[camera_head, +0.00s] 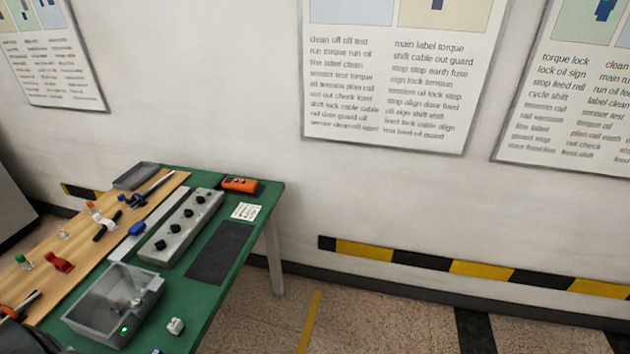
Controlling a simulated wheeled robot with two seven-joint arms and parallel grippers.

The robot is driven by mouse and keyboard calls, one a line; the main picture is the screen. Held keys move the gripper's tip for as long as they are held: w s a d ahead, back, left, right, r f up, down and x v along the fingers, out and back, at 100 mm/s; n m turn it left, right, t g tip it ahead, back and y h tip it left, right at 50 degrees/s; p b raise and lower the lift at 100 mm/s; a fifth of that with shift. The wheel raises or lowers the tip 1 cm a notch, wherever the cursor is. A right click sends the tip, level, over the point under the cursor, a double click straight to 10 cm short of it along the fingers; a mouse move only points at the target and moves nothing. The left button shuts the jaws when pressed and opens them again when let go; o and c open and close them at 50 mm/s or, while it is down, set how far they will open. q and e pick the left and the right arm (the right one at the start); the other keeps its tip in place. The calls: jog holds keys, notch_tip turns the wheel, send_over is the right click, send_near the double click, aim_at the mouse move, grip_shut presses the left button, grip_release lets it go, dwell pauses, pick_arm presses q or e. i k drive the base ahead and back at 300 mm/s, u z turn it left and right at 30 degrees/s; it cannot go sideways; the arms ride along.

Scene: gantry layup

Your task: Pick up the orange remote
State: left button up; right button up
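The orange remote (240,184) lies flat at the far right corner of the green table (268,196). It has a dark patch on its face and rests on or beside a dark pad. Nothing covers it. Neither of my grippers can be made out in the head view.
A grey box with black knobs (182,226), a clear bin (85,318), a dark mat (220,252) and a white card (245,211) share the table. A wooden board (85,255) carries several small tools. A wall stands behind; floor right of the table is clear.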

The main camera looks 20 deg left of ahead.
aim_at(250, 186)
jog(key=z, duration=0.35)
jog(key=i, duration=2.55)
jog(key=u, duration=2.85)
